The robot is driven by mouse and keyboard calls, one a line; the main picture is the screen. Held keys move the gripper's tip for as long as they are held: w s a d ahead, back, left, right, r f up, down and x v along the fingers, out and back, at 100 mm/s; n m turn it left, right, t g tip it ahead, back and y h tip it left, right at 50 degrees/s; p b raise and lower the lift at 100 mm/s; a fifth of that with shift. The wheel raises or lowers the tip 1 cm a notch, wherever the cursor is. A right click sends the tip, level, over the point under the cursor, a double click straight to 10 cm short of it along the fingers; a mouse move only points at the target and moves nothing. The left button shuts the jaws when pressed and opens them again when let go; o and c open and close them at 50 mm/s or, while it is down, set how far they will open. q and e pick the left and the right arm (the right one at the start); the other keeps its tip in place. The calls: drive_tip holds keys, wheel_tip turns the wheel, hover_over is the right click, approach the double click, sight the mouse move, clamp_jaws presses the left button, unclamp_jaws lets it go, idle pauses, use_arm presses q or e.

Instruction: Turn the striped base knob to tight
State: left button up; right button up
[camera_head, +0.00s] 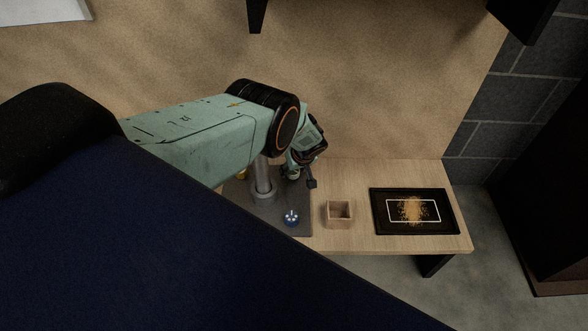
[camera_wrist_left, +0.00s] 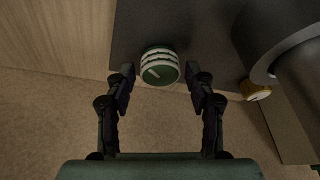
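The striped knob (camera_wrist_left: 160,66) is round, with green and white bands and a pale pointer line on its green top. It sits on the dark grey base plate (camera_wrist_left: 205,35); in the head view only a small part of the knob (camera_head: 293,175) shows beneath my left wrist. My left gripper (camera_wrist_left: 163,79) is open, its two dark fingers on either side of the knob with visible gaps. My right gripper is not in view.
A grey post (camera_head: 263,178) rises from the plate. A blue knob with white dots (camera_head: 291,217) and a yellow knob (camera_wrist_left: 256,90) are on the plate too. A small wooden box (camera_head: 338,225) and a black framed tray (camera_head: 382,226) stand to the right on the wooden table (camera_head: 358,180).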

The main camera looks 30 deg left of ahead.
use_arm(q)
drive_tip(key=c, duration=0.9)
drive_tip(key=shift+c, duration=0.2)
drive_tip(key=shift+m, duration=0.3)
drive_tip(key=m+t+p, duration=0.1)
drive_tip(key=m, duration=0.1)
drive_tip(key=shift+s+m+h+p, duration=0.1)
drive_tip(key=shift+m+h+p, duration=0.2)
drive_tip(key=shift+h+p, duration=0.1)
drive_tip(key=shift+a+m, duration=0.1)
drive_tip(key=shift+m, duration=0.4)
drive_tip(key=shift+m+t+h, duration=0.3)
drive_tip(key=shift+m, duration=0.4)
drive_tip(key=shift+m+h+b, duration=0.4)
drive_tip(key=shift+m+b, duration=0.5)
